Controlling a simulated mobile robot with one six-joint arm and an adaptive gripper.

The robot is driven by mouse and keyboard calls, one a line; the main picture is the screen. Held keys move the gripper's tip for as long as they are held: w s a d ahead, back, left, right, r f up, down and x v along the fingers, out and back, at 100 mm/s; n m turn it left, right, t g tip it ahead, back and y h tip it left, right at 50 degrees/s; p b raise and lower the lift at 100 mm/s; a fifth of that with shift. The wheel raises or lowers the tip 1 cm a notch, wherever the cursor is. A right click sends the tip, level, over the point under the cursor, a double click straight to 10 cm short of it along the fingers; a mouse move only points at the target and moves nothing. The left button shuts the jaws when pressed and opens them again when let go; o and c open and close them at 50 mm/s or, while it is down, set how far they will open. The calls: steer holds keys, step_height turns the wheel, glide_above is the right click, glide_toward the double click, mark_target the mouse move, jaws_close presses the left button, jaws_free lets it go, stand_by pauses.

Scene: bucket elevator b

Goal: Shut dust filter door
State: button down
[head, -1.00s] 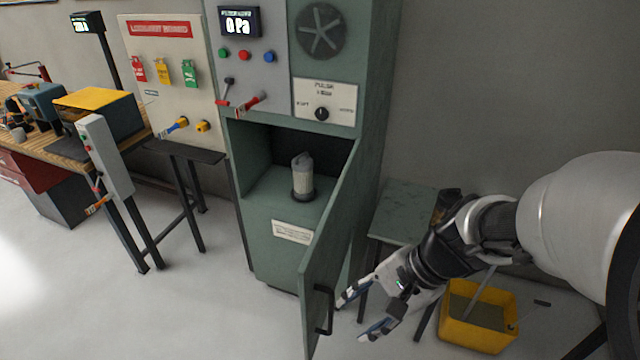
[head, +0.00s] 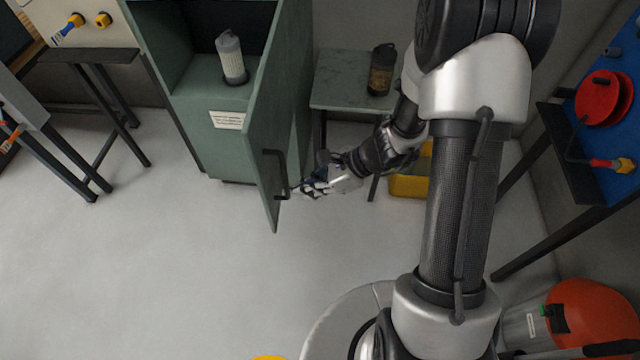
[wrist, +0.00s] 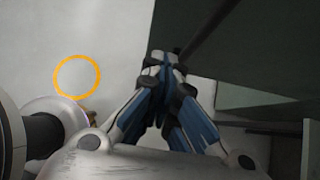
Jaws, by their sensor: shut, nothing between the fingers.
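The green dust filter door (head: 268,125) stands wide open, swung out toward me from the cabinet's right side. Its black bar handle (head: 279,174) is near the free edge, on the side facing my gripper. My gripper (head: 300,189) is shut with nothing in it, just right of the handle's lower end; whether it touches is unclear. In the wrist view the closed fingertips (wrist: 168,58) are beside a dark bar (wrist: 205,30) and the dark green door panel (wrist: 235,50). A pale filter cartridge (head: 231,58) stands upright inside the open green cabinet (head: 195,118).
A small green table (head: 338,82) with a dark brown canister (head: 381,72) stands behind the door. A yellow bin (head: 408,185) sits behind my arm. A black stand (head: 85,55) is at left. The floor left of the door is clear.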

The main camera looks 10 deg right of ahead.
mark_target(270, 199)
steer(key=a, duration=0.1)
steer(key=w+a+f+b, duration=0.1)
steer(key=a, duration=0.1)
steer(key=a+f, duration=0.1)
steer(key=a, duration=0.1)
steer(key=shift+w, duration=0.15)
steer(key=shift+w+a, duration=0.15)
steer(key=shift+a, duration=0.2)
